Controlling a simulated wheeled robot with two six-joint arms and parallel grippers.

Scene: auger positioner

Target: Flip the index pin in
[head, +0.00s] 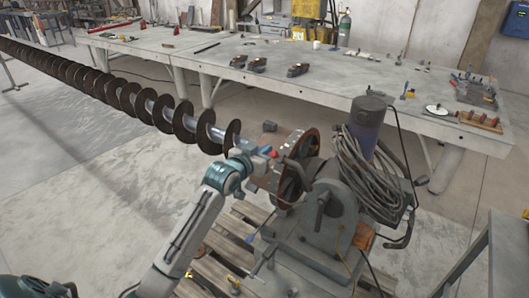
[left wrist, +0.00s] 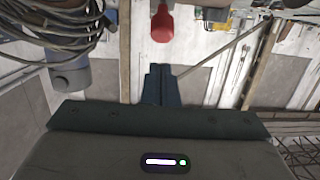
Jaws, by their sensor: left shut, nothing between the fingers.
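The auger positioner (head: 325,218) stands at centre right in the head view, with a rusty round plate (head: 312,145) on its face. A long auger (head: 158,108) runs from the upper left to this plate. My left gripper (head: 262,152) is at the plate's left edge, shut and empty. Its shut fingers (left wrist: 157,84) show in the left wrist view. A red knob (head: 274,153) is close by the fingertips; in the left wrist view the red knob (left wrist: 163,24) hangs just beyond them, apart in the picture. I cannot tell the index pin's shaft or its position. My right gripper is out of view.
A coiled grey cable (head: 368,178) hangs on the positioner beside a purple-grey motor (head: 367,124). A wooden pallet (head: 213,262) lies below, with small tools on it. A long workbench (head: 330,88) with tools stands behind. Open floor (head: 90,200) lies at left.

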